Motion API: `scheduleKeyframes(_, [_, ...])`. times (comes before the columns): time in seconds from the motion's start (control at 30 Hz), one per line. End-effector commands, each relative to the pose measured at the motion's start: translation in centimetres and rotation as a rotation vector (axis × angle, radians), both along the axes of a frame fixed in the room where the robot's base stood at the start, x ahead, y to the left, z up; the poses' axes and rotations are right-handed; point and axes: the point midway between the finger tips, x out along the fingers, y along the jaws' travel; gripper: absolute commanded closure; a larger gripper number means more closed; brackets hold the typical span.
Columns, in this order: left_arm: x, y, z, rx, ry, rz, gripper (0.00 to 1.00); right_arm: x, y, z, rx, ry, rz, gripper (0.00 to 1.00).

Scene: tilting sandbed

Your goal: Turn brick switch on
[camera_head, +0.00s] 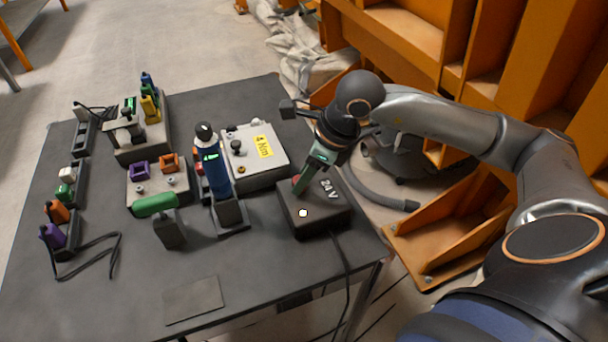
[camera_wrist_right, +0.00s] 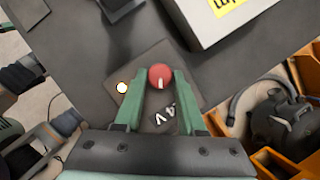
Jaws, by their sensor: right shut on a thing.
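The brick switch is a dark box (camera_head: 325,216) marked "24 V" at the right front of the table. It also shows in the right wrist view (camera_wrist_right: 128,70). A red knob (camera_wrist_right: 160,76) with a pale mark sits on its top, and a round whitish light (camera_head: 303,213) glows beside it. My right gripper (camera_wrist_right: 159,82) points down at the brick, its green fingers shut on the red knob. In the head view the fingers (camera_head: 299,186) hide most of the knob. My left gripper is not in view.
A light grey box (camera_head: 270,172) with a yellow label stands behind the brick. A blue tool (camera_head: 216,172) stands upright in a holder to its left. A black cable (camera_head: 346,275) hangs over the front edge. Orange shelving (camera_head: 440,235) is close on the right.

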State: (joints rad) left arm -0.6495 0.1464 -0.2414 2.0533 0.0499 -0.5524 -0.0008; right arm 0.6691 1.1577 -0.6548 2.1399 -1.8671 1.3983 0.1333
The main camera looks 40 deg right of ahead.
Motion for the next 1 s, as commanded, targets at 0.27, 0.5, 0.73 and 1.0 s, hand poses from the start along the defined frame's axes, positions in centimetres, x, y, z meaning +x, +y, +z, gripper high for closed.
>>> scheduleKeyframes(0.27, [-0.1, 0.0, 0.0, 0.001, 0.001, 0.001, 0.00, 0.0, 0.0, -0.1, -0.001, 0.003, 0.000, 0.50])
scheduleKeyframes(0.5, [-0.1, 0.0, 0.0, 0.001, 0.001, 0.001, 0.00, 0.0, 0.0, 0.0, -0.001, 0.002, 0.000, 0.31])
scheduleKeyframes(0.73, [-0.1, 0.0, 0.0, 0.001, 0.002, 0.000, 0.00, -0.1, -0.1, 0.3, -0.001, -0.001, 0.001, 0.31])
scheduleKeyframes(1.0, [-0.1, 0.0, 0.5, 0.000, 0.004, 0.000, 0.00, -1.3, -1.2, 4.5, -0.004, -0.005, 0.000, 0.31])
